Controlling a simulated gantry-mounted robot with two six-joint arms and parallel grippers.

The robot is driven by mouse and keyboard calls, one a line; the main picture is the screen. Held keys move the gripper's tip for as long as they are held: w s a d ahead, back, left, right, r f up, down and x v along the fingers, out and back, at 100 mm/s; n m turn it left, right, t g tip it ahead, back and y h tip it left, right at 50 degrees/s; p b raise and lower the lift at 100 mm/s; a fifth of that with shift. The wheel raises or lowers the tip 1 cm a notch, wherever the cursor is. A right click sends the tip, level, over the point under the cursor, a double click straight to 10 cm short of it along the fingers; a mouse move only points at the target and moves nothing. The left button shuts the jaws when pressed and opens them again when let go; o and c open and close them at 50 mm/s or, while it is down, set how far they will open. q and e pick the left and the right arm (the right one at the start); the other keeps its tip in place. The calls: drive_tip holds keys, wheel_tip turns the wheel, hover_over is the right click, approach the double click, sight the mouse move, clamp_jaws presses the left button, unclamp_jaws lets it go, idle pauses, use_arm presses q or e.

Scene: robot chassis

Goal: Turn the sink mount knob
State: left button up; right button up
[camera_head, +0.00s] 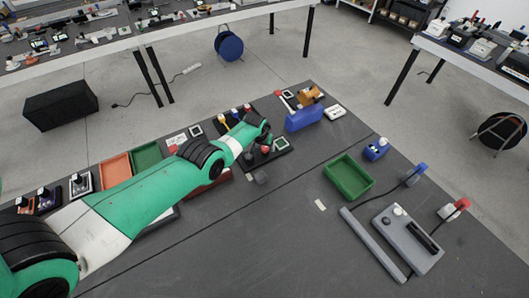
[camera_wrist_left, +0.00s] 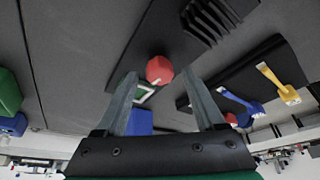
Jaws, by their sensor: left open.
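A red round knob (camera_wrist_left: 160,70) sits on a dark mount plate (camera_wrist_left: 142,48) in the left wrist view. A black finned block (camera_wrist_left: 212,18) is on the same plate, beyond the knob. In the head view a red knob (camera_head: 265,149) shows on the black plate (camera_head: 282,157) close to my left gripper (camera_head: 254,154). In the left wrist view my left gripper (camera_wrist_left: 160,76) is open, with its two fingertips on either side of the knob. I cannot tell whether they touch it. My arm hides part of the plate in the head view. My right gripper is out of view.
Yellow (camera_wrist_left: 290,95) and blue (camera_wrist_left: 250,107) levers stand on a dark plate beside the mount. A blue bin (camera_head: 304,118) and a green tray (camera_head: 348,177) stand to the right. A grey device (camera_head: 408,240) is at right front. The front middle of the table is clear.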

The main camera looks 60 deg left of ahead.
use_arm(q)
clamp_jaws()
drive_tip(key=shift+f+n, duration=0.15)
drive_tip(key=shift+n, duration=0.35)
drive_tip(key=shift+n+g, duration=0.3)
unclamp_jaws()
